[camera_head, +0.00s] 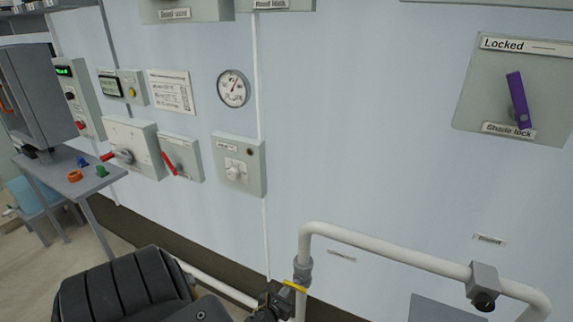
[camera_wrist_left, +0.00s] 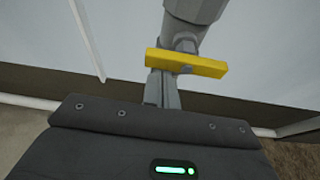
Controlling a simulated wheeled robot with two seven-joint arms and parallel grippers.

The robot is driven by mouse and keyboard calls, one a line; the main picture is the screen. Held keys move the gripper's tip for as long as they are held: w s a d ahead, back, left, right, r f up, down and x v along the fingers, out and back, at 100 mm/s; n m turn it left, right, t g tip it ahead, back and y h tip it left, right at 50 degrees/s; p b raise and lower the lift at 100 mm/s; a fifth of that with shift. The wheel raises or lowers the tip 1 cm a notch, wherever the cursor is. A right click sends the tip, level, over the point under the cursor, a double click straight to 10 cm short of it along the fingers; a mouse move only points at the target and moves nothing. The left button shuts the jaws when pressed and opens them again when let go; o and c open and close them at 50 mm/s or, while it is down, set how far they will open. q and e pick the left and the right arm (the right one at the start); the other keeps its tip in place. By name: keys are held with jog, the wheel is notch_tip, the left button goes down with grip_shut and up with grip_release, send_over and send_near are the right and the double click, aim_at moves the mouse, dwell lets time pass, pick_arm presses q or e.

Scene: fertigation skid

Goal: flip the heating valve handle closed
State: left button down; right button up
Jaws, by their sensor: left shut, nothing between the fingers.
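A yellow valve handle (camera_head: 293,285) sits on the white pipe with a grey valve body (camera_head: 303,270), low in the middle of the head view. In the left wrist view the yellow handle (camera_wrist_left: 188,64) is a flat bar lying crosswise to the pipe, slightly tilted. My left gripper (camera_head: 274,297) is shut and empty, beside the handle at its left in the head view. In the wrist view its narrow fingers (camera_wrist_left: 161,88) reach up to the handle; whether they touch it I cannot tell. My right gripper is not in view.
A purple lever (camera_head: 518,100) is on the shade lock panel. Boxes with red levers (camera_head: 170,166) and a gauge (camera_head: 233,88) hang on the wall. A table (camera_head: 75,178) with coloured knobs stands left.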

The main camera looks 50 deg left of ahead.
pick_arm(q)
notch_tip(320, 180, down, 5)
jog(key=b, duration=0.4)
jog(key=r+p+v, duration=0.1)
jog(key=p+v, duration=0.1)
jog(key=v, duration=0.8)
jog(key=shift+s+a, duration=0.1)
